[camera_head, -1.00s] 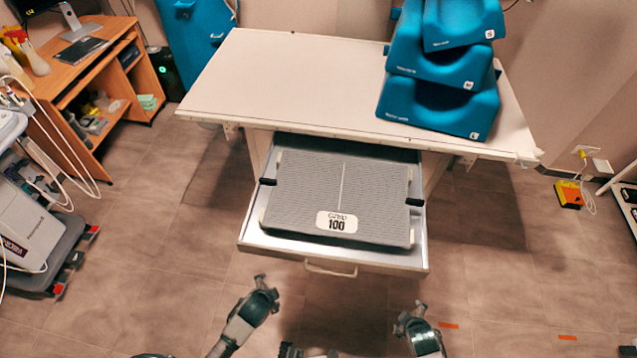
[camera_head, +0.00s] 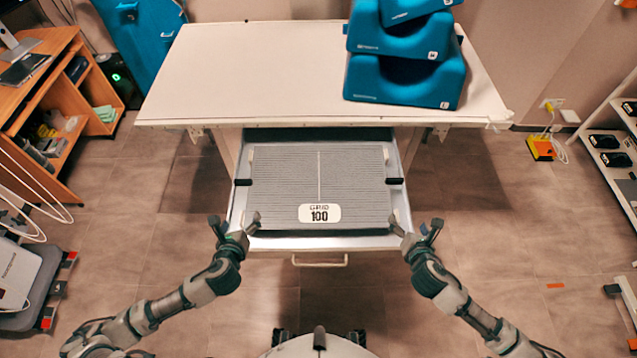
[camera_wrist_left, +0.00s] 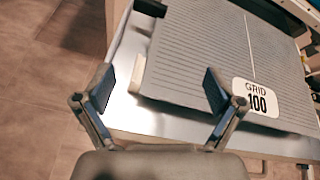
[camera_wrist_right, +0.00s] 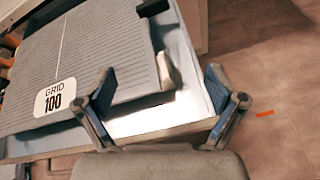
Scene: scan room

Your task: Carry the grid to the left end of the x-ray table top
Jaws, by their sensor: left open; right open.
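The grid (camera_head: 280,185) is a grey ribbed plate with a white label reading GRID 100. It lies flat in the open drawer (camera_head: 360,243) under the x-ray table top (camera_head: 250,75). My left gripper (camera_head: 234,222) is open and empty at the drawer's front left corner; in the left wrist view its fingers (camera_wrist_left: 155,95) show near the grid's edge. My right gripper (camera_head: 418,228) is open and empty at the front right corner; in the right wrist view its fingers (camera_wrist_right: 160,95) sit either side of the drawer's corner. I cannot tell whether either touches anything.
Blue foam blocks (camera_head: 405,75) are stacked on the right part of the table top; its left end is clear. A wooden desk (camera_head: 50,110) stands at the left, a shelf (camera_head: 620,150) at the right. The drawer handle (camera_head: 320,262) sticks out in front.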

